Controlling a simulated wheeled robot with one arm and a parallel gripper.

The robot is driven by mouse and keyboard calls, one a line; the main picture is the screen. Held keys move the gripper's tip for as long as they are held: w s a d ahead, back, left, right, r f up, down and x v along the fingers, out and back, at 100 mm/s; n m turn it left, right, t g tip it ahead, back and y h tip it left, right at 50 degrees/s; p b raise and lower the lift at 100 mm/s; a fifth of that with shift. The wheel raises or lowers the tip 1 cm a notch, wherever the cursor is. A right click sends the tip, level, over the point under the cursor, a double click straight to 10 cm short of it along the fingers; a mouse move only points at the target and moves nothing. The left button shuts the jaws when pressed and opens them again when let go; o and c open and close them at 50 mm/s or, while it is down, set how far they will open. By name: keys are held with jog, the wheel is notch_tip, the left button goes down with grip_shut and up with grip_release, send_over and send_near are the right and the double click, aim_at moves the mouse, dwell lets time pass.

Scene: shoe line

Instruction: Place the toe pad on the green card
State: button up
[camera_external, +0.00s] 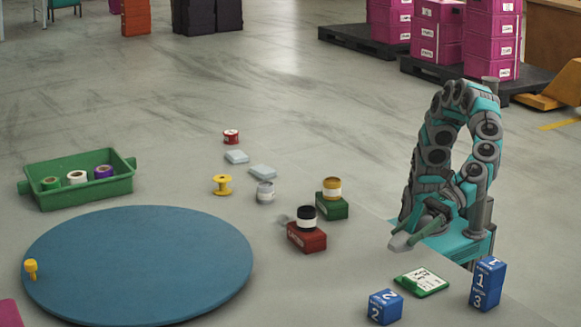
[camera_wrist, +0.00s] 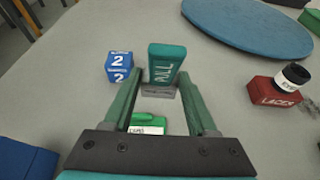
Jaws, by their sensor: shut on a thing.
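My gripper (camera_external: 402,242) is shut on a grey piece (camera_wrist: 158,90), which I take as the toe pad. In the wrist view a teal piece marked PULL (camera_wrist: 166,63) stands just beyond the fingertips (camera_wrist: 158,88) and seems joined to it. In the external view the held piece shows pale grey and is held above the table. The green card (camera_external: 421,282), with a white printed face, lies flat on the table, below and right of my gripper in that view. In the wrist view the card (camera_wrist: 146,126) shows between the fingers, partly hidden by the gripper body.
A blue block marked 2 (camera_external: 385,307) and a taller blue block (camera_external: 487,284) flank the card. A red box (camera_external: 306,237) with a black-topped jar and a green box (camera_external: 332,207) stand left of my arm. A blue round mat (camera_external: 140,262) and green bin (camera_external: 80,190) lie farther left.

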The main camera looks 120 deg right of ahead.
jog(key=b, duration=0.2)
send_over(436, 275)
jog(key=f, duration=0.1)
notch_tip(436, 275, down, 4)
jog(key=shift+d+r, duration=0.1)
jog(key=shift+r, duration=0.15)
jog(key=shift+f+b, duration=0.45)
jog(key=shift+f, duration=1.85)
jog(key=shift+f, duration=0.1)
jog(key=o, duration=1.3)
jog(key=shift+o, duration=0.2)
jog(key=s+r+p, duration=0.2)
jog(key=s+p, duration=0.1)
jog(key=shift+r, duration=0.4)
jog(key=shift+w+r+p, duration=0.15)
jog(key=shift+r+p, duration=2.45)
jog(key=shift+r, duration=0.15)
